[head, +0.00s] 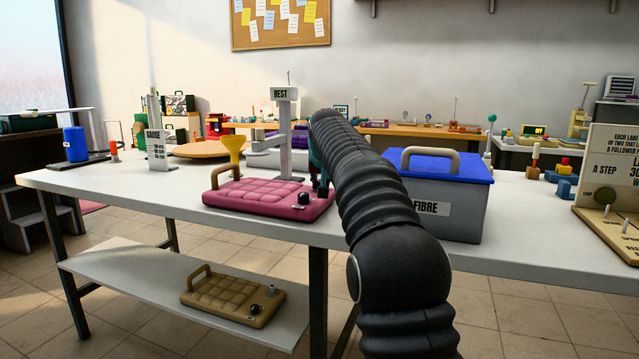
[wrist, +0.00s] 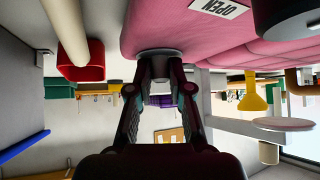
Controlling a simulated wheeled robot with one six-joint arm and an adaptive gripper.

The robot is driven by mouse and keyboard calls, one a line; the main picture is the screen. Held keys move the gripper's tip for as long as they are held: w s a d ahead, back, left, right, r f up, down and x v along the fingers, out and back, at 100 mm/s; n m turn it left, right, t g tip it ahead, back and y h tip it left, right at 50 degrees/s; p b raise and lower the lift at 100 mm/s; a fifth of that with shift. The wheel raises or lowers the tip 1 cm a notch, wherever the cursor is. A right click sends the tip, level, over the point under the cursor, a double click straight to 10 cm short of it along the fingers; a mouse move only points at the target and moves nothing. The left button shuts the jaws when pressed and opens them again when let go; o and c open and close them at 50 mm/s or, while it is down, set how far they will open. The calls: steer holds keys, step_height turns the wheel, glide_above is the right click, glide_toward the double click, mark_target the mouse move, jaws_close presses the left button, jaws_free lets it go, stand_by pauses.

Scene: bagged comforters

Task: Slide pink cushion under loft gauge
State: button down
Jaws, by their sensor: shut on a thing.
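The pink quilted cushion (head: 262,197) lies on the white table, with a brown handle on its left and a black knob on its right. It also shows in the wrist view (wrist: 205,40), with an "OPEN" label. My gripper (head: 318,178) is at the cushion's right rear, partly hidden by my arm. In the wrist view my gripper (wrist: 159,62) is shut on a grey round fitting (wrist: 158,53) at the cushion's edge. A white post labelled "GAUGE" (head: 157,148) stands left of the cushion. A grey stand labelled "REST" (head: 285,135) stands behind it.
A grey bin labelled "FIBRE" (head: 455,218) with a blue lid stands right of my arm. A yellow funnel (head: 230,150) stands behind the cushion's left part. A tan cushion (head: 232,295) lies on the lower shelf. The tabletop (head: 130,190) left of the pink cushion is clear.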

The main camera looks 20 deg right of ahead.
steer(key=shift+w+d, duration=0.45)
steer(key=shift+w, duration=0.1)
steer(key=shift+f, duration=0.1)
stand_by(0.4)
steer(key=shift+c, duration=1.7)
jaws_free()
steer(key=shift+f, duration=0.1)
steer(key=shift+w+r+v, duration=0.15)
steer(key=shift+v, duration=0.95)
steer(key=shift+w+r+v, duration=0.2)
steer(key=shift+v, duration=0.85)
steer(key=shift+w+r+v, duration=0.15)
steer(key=shift+v, duration=0.95)
steer(key=shift+d, duration=0.15)
